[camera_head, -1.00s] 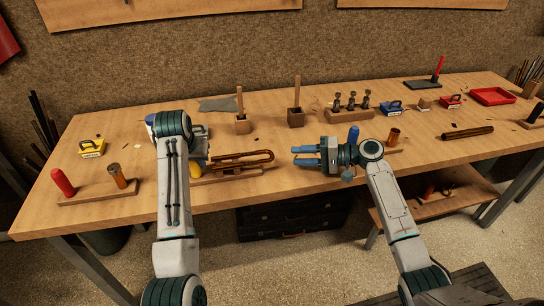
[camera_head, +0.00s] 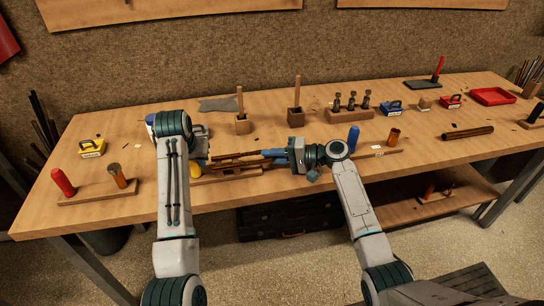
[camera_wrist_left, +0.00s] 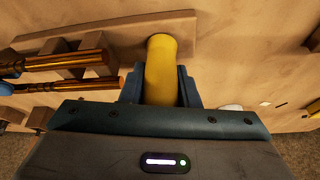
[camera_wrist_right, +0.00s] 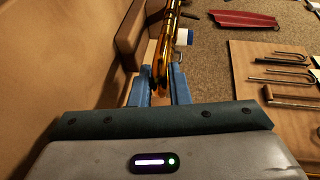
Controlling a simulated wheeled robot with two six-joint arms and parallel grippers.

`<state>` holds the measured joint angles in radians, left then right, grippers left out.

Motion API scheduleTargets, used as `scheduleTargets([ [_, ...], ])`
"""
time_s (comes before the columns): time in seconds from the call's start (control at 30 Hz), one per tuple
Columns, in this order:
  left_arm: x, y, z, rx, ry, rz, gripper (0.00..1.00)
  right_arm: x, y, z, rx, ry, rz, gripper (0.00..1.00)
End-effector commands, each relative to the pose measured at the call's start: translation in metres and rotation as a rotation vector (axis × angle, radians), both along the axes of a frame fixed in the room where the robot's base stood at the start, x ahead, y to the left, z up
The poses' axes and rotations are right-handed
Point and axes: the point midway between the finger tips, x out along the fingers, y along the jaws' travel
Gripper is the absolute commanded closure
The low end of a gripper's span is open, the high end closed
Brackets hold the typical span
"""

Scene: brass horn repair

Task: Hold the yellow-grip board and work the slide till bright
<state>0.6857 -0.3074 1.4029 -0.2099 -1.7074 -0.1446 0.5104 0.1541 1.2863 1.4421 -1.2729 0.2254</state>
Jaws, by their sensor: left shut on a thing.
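The yellow grip (camera_head: 195,168) stands on a wooden board (camera_head: 240,174) near the bench's front left. My left gripper (camera_wrist_left: 160,85) is shut on the yellow grip; in the head view my own wrist covers part of it. The brass slide (camera_head: 230,164) lies along the board, and its two tubes (camera_wrist_left: 65,62) show left of the grip in the left wrist view. Its surface looks brownish brass. My right gripper (camera_head: 268,156) is at the slide's right end. In the right wrist view its fingers (camera_wrist_right: 160,92) stand on both sides of the slide (camera_wrist_right: 165,60), apparently with a gap.
A red-grip board (camera_head: 95,195) lies at the left and a blue-grip board (camera_head: 375,152) at the right. The front middle is fairly clear.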

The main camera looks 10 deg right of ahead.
Motion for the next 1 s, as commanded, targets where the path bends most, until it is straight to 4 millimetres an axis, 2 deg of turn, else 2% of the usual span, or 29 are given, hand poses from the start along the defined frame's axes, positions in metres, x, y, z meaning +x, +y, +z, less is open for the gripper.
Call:
scheduleTargets([
  [0.07, 0.0, 0.0, 0.0, 0.001, 0.0, 0.0, 0.94, 0.0, 0.0, -0.001, -0.001, 0.002, 0.0, 1.0],
  [0.37, 0.0, 0.0, 0.0, 0.001, 0.0, 0.0, 0.94, 0.0, 0.001, -0.001, -0.001, 0.003, -0.001, 1.0],
  [0.67, 0.0, 0.0, 0.0, 0.0, 0.0, 0.0, 0.94, 0.0, 0.044, -0.001, 0.0, 0.001, 0.001, 1.0],
  [0.93, -0.001, -0.002, 0.0, -0.003, 0.002, -0.002, 0.94, 0.0, 0.046, -0.001, -0.001, 0.002, -0.001, 1.0],
  [0.97, -0.001, -0.002, 0.0, -0.003, 0.002, -0.002, 0.94, 0.0, 0.047, -0.001, 0.0, 0.002, 0.0, 0.86],
  [1.0, -0.001, -0.002, 0.0, -0.004, 0.002, -0.003, 0.93, 0.0, 0.047, -0.001, 0.0, 0.002, 0.0, 0.78],
])
